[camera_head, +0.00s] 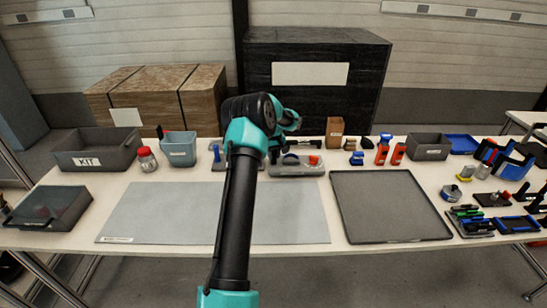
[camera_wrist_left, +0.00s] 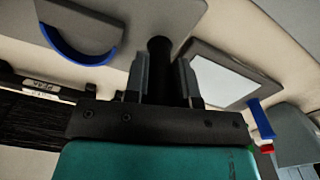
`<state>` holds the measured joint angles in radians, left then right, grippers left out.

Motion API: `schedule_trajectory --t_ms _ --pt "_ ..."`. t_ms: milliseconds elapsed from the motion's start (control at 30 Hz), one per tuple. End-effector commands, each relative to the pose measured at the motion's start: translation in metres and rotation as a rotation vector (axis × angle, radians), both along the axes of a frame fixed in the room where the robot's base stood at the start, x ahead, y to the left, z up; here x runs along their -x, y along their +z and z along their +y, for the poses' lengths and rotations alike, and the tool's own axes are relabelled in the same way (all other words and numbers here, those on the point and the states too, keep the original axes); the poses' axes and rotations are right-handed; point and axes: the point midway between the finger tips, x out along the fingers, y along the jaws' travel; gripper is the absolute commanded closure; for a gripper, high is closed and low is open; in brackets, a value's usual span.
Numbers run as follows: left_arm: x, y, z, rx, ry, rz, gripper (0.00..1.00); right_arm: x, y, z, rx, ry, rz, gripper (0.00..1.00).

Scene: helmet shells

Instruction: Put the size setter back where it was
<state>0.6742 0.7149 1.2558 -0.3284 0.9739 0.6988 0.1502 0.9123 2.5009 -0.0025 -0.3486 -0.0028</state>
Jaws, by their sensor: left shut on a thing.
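My left gripper (camera_wrist_left: 162,82) is shut on a dark, round-ended post (camera_wrist_left: 159,50), seen between its fingers in the left wrist view. I cannot tell for sure whether this is the size setter. In the head view my left arm reaches over the mat to the back of the table, and its wrist hides most of the gripper and the held thing. A grey holder (camera_head: 298,170) with a red part stands just right of the wrist. A grey block with a blue curved edge (camera_wrist_left: 80,52) shows in the left wrist view. My right gripper is out of view.
A grey mat (camera_head: 160,212) and an empty dark tray (camera_head: 388,205) lie in front. A KIT bin (camera_head: 95,150), a red-capped jar (camera_head: 147,158) and a blue-grey bin (camera_head: 179,150) stand left. Orange-and-black bottles (camera_head: 383,150) stand right of the holder. Several tools crowd the right end.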

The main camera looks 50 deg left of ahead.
Motion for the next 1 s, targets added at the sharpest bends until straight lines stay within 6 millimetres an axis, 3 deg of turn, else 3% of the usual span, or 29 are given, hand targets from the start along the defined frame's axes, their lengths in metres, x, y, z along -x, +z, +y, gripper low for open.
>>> schedule_trajectory --t_ms 100,533,567,600,800,1000 --pt "-0.0002 -0.0109 0.0001 -0.001 0.000 0.000 1.00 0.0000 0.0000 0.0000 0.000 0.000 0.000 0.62" --pt "-0.0002 -0.0150 0.0003 -0.002 0.000 -0.002 1.00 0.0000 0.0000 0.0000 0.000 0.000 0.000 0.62" --pt "-0.0002 -0.0149 0.0002 -0.002 0.000 -0.002 0.73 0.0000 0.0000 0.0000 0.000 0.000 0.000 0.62" --pt "-0.0002 -0.0148 0.0002 -0.002 0.000 -0.002 0.69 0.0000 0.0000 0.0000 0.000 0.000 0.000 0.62" --pt "-0.0002 -0.0148 0.0002 -0.002 0.000 -0.002 0.50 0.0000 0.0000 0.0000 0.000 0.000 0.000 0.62" --pt "-0.0001 -0.0147 0.0003 -0.001 0.000 -0.001 0.50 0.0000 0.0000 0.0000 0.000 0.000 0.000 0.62"
